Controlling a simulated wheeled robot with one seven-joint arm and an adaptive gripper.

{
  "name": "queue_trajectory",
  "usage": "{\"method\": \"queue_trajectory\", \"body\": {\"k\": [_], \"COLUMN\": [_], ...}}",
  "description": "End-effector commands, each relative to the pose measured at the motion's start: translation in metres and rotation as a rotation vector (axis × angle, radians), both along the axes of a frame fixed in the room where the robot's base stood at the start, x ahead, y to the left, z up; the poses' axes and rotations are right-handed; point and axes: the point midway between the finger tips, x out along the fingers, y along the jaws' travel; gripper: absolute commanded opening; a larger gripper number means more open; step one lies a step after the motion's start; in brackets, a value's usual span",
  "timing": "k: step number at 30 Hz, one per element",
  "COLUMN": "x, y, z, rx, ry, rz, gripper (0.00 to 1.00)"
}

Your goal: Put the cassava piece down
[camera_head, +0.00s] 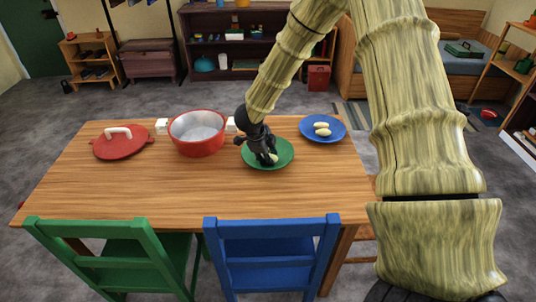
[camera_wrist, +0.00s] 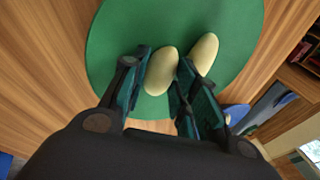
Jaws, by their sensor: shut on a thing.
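My gripper (camera_head: 263,157) is low over the green plate (camera_head: 248,160) on the wooden table. In the wrist view, a pale, egg-shaped cassava piece (camera_wrist: 161,72) sits between the two fingers, and my gripper (camera_wrist: 162,82) is shut on it. A second pale piece (camera_wrist: 204,54) lies on the green plate (camera_wrist: 120,40) just right of the right finger. In the head view the fingers partly hide these pieces. I cannot tell whether the held piece touches the plate.
A blue plate (camera_head: 338,138) with pale pieces (camera_head: 322,128) stands to the right. A red pot (camera_head: 198,145) and a red lid (camera_head: 120,146) are to the left. Green (camera_head: 90,230) and blue (camera_head: 270,228) chairs stand at the front edge. The table's front middle is clear.

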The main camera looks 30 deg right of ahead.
Motion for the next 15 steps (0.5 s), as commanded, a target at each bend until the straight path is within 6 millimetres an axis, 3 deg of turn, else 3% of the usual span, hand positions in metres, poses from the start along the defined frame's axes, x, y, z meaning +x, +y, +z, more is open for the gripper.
{"method": "queue_trajectory", "body": {"k": [8,9,10,15], "x": [0.0001,0.0002,0.0001,-0.0002], "y": [-0.0001,-0.0002,-0.0003,-0.0005], "z": [-0.002,-0.0015,-0.0015,-0.0015], "rx": [0.0,0.0,0.0,0.0], "ry": [0.0,0.0,0.0,-0.001], "rz": [-0.001,-0.001,-0.001,-0.002], "gripper": [0.06,0.34,0.38,0.38]}}
